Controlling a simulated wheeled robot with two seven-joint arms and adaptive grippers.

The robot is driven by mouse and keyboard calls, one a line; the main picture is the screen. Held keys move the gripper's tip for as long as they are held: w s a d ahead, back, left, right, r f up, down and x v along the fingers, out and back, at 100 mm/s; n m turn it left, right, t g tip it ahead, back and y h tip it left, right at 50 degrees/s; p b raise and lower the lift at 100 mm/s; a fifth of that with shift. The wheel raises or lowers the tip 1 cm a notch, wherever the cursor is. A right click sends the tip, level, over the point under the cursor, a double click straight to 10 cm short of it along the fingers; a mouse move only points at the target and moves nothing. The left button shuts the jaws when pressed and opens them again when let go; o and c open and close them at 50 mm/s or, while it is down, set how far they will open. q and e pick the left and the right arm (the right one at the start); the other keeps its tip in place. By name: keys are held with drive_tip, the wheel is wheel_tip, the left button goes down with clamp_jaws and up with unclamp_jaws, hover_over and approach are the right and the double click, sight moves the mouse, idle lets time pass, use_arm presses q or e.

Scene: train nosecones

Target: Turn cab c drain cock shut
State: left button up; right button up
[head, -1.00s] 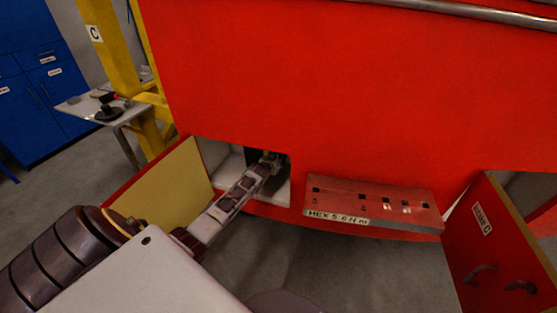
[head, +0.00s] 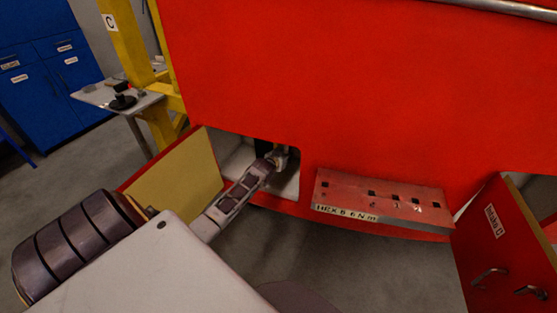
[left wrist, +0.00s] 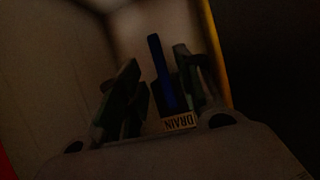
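The drain cock shows in the left wrist view as a blue lever (left wrist: 162,72) standing nearly upright, leaning slightly left. A small plate marked DRAIN (left wrist: 180,122), upside down in this view, sits at its lower end. My left gripper (left wrist: 152,75) is open, with one dark finger on each side of the lever; the right finger looks closer to it. I cannot tell whether either finger touches. In the head view, my left gripper (head: 278,157) is inside the open compartment (head: 288,187) low in the red cab front, and it hides the cock. My right gripper is not in view.
A yellow-backed door (head: 180,175) stands open left of the compartment. A red ledge (head: 380,202) with square holes and a HEX label juts out to its right. Another open red door (head: 497,240) with handles is at far right. The compartment walls are close around my gripper.

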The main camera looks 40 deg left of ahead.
use_arm(q)
drive_tip(key=v, duration=0.7)
drive_tip(key=shift+s, duration=0.25)
drive_tip(key=shift+d+r, duration=0.1)
idle(0.6)
drive_tip(key=s+d+f+m+g+h, duration=0.1)
drive_tip(key=s+d+f+g, duration=0.15)
drive_tip(key=s+f, duration=0.65)
drive_tip(key=s+d+f+g, duration=0.1)
drive_tip(key=s+d+f, duration=0.2)
drive_tip(key=f, duration=1.1)
drive_tip(key=s+d+f+m+g+h, duration=0.1)
drive_tip(key=s+d+f+g, duration=0.15)
drive_tip(key=s+f, duration=0.65)
drive_tip(key=s+d+f+m+g, duration=0.1)
drive_tip(key=s+d+f+g, duration=0.1)
drive_tip(key=s+d+f, duration=0.2)
drive_tip(key=s+d+f+m+g, duration=0.1)
drive_tip(key=s+d+f, duration=0.4)
drive_tip(key=s+f, duration=0.5)
drive_tip(key=s+d+f+m+g+h, duration=0.1)
drive_tip(key=s+d+f+g, duration=0.2)
drive_tip(key=s, duration=1.6)
wheel_tip(320, 180, down, 5)
drive_tip(key=shift+s+d+r, duration=0.1)
drive_tip(key=shift+s+d, duration=0.25)
drive_tip(key=shift+d, duration=0.9)
